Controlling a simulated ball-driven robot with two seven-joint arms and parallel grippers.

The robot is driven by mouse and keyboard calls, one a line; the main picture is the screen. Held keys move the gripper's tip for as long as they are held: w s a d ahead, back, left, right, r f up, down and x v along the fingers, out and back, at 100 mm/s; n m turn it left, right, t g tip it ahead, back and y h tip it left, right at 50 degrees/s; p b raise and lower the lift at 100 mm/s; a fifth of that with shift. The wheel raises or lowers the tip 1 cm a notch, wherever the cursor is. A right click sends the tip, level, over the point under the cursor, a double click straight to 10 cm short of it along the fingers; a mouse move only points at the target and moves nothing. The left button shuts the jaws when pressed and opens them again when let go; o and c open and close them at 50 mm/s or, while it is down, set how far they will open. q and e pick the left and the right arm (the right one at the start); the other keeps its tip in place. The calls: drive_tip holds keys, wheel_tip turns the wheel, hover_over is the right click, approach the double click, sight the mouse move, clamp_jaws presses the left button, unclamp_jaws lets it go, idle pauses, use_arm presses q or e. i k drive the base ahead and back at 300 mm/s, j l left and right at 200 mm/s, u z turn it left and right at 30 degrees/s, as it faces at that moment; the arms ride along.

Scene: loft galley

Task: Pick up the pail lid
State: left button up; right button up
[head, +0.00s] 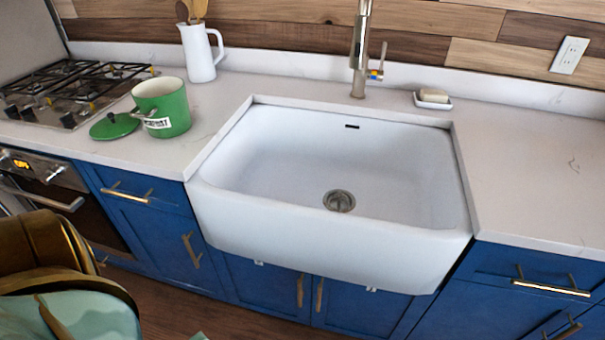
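The pail lid (114,126) is a round green disc with a small knob on top. It lies on the white countertop at the left, close beside the green pail (172,111). The pail stands upright and open, with a pale interior, a handle and a white label on its front. The lid's right side is close to the pail's handle, and I cannot tell if they touch. Neither of my grippers shows in the head view.
A gas stove (68,88) is left of the lid. A white pitcher (199,55) with wooden utensils stands behind the pail. A large white sink (335,235) with a faucet (360,50) is right. A soap dish (433,102) sits behind it. The right counter is clear.

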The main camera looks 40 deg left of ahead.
sight(112, 126)
drive_tip(key=u, duration=2.35)
